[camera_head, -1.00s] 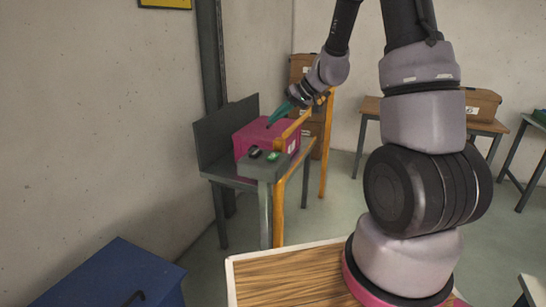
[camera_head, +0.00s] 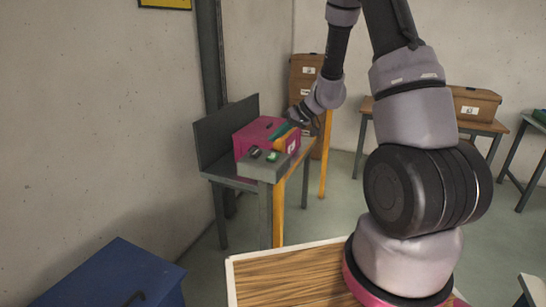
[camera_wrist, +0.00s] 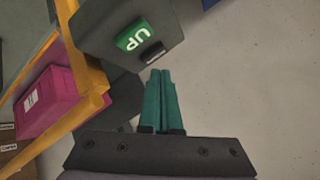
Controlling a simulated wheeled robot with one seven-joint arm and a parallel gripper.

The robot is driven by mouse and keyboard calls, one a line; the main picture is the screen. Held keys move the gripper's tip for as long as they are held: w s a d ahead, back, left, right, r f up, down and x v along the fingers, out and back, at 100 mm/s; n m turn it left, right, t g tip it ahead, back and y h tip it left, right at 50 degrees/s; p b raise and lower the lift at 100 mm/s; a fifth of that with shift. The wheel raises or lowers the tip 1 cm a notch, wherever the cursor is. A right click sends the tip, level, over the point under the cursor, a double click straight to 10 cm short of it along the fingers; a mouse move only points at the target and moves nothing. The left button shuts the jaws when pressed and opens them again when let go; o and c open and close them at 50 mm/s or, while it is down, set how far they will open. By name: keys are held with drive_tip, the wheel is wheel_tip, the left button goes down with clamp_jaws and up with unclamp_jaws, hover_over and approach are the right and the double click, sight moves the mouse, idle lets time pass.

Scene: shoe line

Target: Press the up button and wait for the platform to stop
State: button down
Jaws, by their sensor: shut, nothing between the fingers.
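The green UP button (camera_head: 272,157) sits on a grey control box (camera_head: 258,168) at the table's front corner; it also shows, with its label, in the wrist view (camera_wrist: 132,36). A black button (camera_head: 254,152) is beside it; a dark button (camera_wrist: 152,52) also shows in the wrist view. My gripper (camera_head: 279,132) is shut and empty, pointing down toward the box from behind and right. Its teal fingertips (camera_wrist: 160,72) appear just off the box's edge in the wrist view, close to the buttons. I see no contact. A pink box (camera_head: 245,138) rests on the grey platform (camera_head: 233,182).
A yellow rail frame (camera_head: 325,150) borders the platform's right side, partly behind my gripper; it shows close by in the wrist view (camera_wrist: 90,75). A dark backboard (camera_head: 212,140) stands at left. A blue cabinet (camera_head: 115,275) is front left. Cartons stand behind.

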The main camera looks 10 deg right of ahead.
sight(276, 156)
drive_tip(key=shift+f, duration=1.95)
drive_tip(key=shift+f, duration=0.1)
idle(0.5)
drive_tip(key=shift+f, duration=0.3)
